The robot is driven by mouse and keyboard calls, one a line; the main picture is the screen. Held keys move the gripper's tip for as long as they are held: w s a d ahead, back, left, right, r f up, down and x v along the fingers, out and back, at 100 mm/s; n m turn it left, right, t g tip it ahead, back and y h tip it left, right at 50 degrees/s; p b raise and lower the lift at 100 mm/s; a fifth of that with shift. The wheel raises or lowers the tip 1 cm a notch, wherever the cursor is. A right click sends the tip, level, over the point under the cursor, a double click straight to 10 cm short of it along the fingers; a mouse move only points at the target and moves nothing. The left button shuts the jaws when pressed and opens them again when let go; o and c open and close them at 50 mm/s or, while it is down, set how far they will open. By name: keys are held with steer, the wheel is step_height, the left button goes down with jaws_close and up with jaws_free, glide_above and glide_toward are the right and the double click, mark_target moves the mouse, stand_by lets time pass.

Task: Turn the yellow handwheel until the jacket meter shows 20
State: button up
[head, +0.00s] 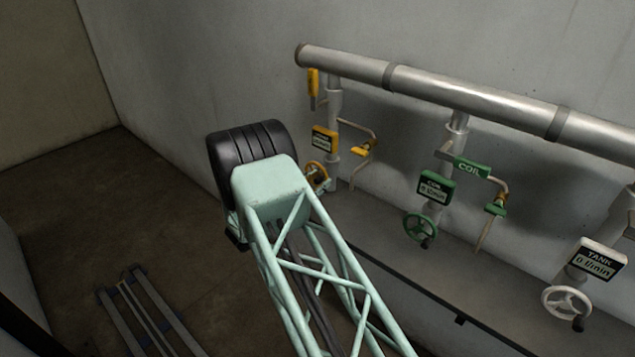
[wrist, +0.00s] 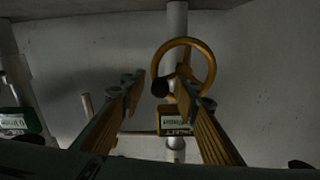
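The yellow handwheel (head: 318,176) shows in the head view just right of my arm, which hides part of it. In the wrist view the yellow handwheel (wrist: 211,66) is ahead, with its black knob (wrist: 160,88) appearing between my fingers. My gripper (wrist: 158,79) is open, its two fingers apart on either side of the knob. I cannot tell if either finger touches it. The yellow jacket meter (head: 324,139) is above the wheel in the head view. It is upside down in the wrist view (wrist: 176,122), and its reading is too small to read.
A green coil meter (head: 436,187) and green handwheel (head: 420,229) stand to the right, then a white tank meter (head: 597,260) and white handwheel (head: 566,303). A thick grey pipe (head: 460,92) runs above along the wall. Yellow fittings (head: 363,148) sit beside the jacket pipe.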

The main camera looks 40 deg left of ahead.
steer(key=shift+c, duration=0.7)
steer(key=c, duration=0.7)
steer(key=shift+r+n, duration=0.1)
steer(key=shift+n, duration=0.2)
steer(key=shift+a+r+n+b, duration=0.2)
steer(key=shift+r+n, duration=0.1)
steer(key=shift+n, duration=0.5)
steer(key=shift+a+r+n+b, duration=0.15)
steer(key=shift+r+n+b, duration=0.1)
steer(key=shift+n, duration=0.55)
steer(key=shift+a+r+n, duration=0.25)
steer(key=shift+n, duration=0.6)
steer(key=shift+a+r+n, duration=0.2)
steer(key=shift+n, duration=0.65)
steer(key=o, duration=0.8)
